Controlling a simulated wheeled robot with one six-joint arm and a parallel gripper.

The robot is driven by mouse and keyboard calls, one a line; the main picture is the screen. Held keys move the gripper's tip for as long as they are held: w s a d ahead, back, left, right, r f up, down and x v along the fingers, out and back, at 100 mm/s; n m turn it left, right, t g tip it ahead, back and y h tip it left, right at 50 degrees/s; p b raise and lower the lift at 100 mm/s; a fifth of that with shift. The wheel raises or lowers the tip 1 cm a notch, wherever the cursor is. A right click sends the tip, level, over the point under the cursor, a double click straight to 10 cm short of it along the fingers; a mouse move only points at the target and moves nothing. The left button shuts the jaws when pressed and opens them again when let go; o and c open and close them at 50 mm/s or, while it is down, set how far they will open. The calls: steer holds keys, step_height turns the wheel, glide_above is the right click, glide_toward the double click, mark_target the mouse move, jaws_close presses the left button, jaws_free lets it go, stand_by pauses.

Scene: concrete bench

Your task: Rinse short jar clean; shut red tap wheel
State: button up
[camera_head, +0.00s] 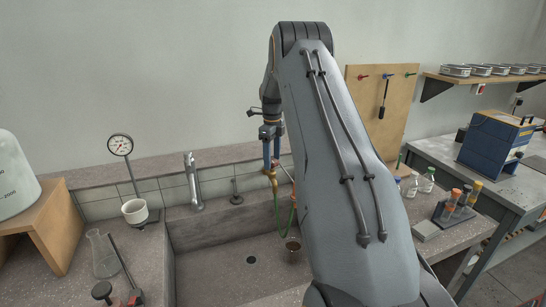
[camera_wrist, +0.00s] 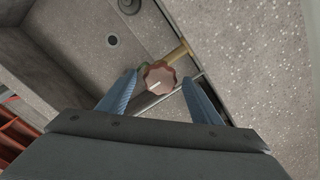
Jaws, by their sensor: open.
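The red tap wheel (camera_wrist: 159,76) is scalloped, with a white pointer mark. It sits on a brass tap (camera_wrist: 181,50), which also shows in the head view (camera_head: 272,177). My gripper (camera_wrist: 159,88) is open, its two blue fingers either side of the wheel with visible gaps. In the head view my gripper (camera_head: 271,152) points down above the brass tap. A small jar (camera_head: 293,250) with a brownish look, perhaps the short jar, stands in the sink under a green hose (camera_head: 287,218). I cannot tell whether water runs.
The stone sink (camera_head: 205,262) has a drain (camera_head: 251,260) and a grey faucet (camera_head: 194,182) behind. A glass flask (camera_head: 102,255) and a white cup (camera_head: 135,211) under a dial stand left. A rack of tubes (camera_head: 456,207) and bottles stand right. My arm hides part of the bench.

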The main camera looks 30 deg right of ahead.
steer(key=c, duration=0.9)
steer(key=shift+d, duration=0.1)
steer(key=shift+c, duration=0.7)
